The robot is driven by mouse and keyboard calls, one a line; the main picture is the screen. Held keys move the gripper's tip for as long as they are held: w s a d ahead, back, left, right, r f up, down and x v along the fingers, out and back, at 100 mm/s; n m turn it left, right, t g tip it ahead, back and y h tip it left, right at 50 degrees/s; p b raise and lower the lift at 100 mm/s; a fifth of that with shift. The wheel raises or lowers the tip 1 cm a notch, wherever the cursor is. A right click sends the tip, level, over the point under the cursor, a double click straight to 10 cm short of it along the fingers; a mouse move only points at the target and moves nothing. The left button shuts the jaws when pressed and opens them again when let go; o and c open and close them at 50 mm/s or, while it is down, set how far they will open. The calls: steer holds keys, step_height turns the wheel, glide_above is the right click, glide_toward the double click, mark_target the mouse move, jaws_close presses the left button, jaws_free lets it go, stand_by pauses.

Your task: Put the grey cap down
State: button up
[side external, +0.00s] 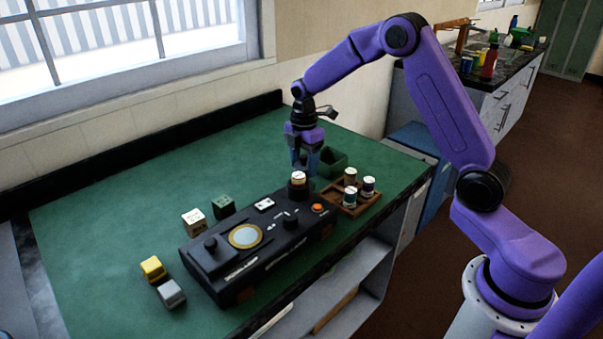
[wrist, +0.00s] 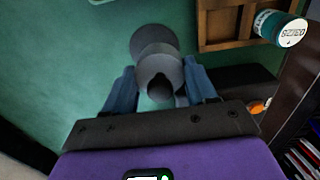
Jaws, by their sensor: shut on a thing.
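My gripper (side external: 304,164) points down over the far right end of the black console (side external: 255,245). In the wrist view its two blue fingers (wrist: 161,88) are shut on the grey cap (wrist: 158,68), a rounded grey piece with a round disc-like end. The cap can hardly be made out between the fingers in the side view. A small cylinder with a pale top (side external: 298,178) shows just below the fingers, at the console's far end. I cannot tell whether the fingers touch it.
A wooden tray (side external: 366,207) with several labelled jars stands to the right; it also shows in the wrist view (wrist: 217,42). Yellow (side external: 153,268), grey (side external: 171,294), white (side external: 194,221) and green (side external: 223,206) blocks lie left. The back-left bench is clear.

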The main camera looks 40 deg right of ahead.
mark_target(302, 165)
steer(key=shift+w+f, duration=0.5)
steer(key=shift+f, duration=1.55)
steer(key=shift+f, duration=0.1)
steer(key=o, duration=1)
